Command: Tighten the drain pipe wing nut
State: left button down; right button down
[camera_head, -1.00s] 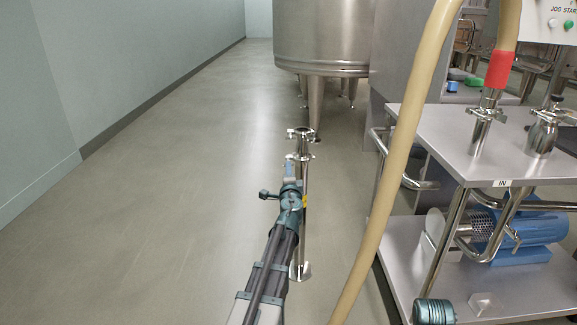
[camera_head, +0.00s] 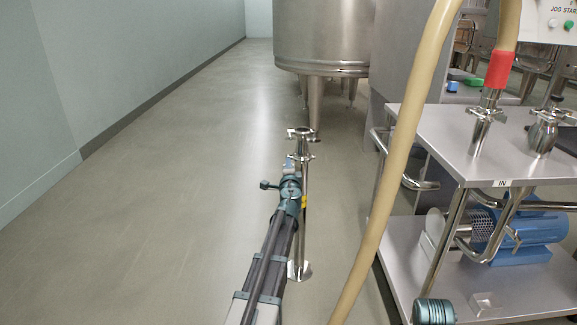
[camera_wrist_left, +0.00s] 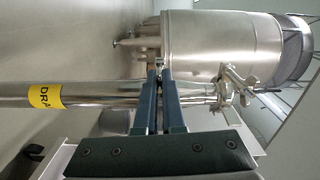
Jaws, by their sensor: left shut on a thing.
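The drain pipe (camera_head: 304,235) is a thin upright steel pipe on a small foot, with a yellow label and a clamp fitting (camera_head: 301,133) at its top. In the left wrist view the pipe (camera_wrist_left: 105,94) lies sideways, with the clamp fitting (camera_wrist_left: 232,88) at right. My left gripper (camera_head: 290,163) is at the upper part of the pipe, above the label. In the wrist view its two blue fingers (camera_wrist_left: 160,72) are nearly together in front of the pipe, with a small metal piece, apparently the wing nut (camera_wrist_left: 159,63), at their tips. The fingers partly hide it. My right gripper is not visible.
A large steel vat (camera_head: 325,40) on legs stands behind the pipe. A steel cart (camera_head: 440,140) with a blue pump (camera_head: 525,230) stands at right. A beige hose (camera_head: 395,170) crosses in front. The floor at left is clear.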

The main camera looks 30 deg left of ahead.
pick_arm(q)
jog(key=shift+m, duration=0.8)
jog(key=c, duration=1)
grip_release()
jog(key=v, duration=1.3)
jog(key=shift+s+d, duration=0.25)
jog(key=shift+s, duration=0.1)
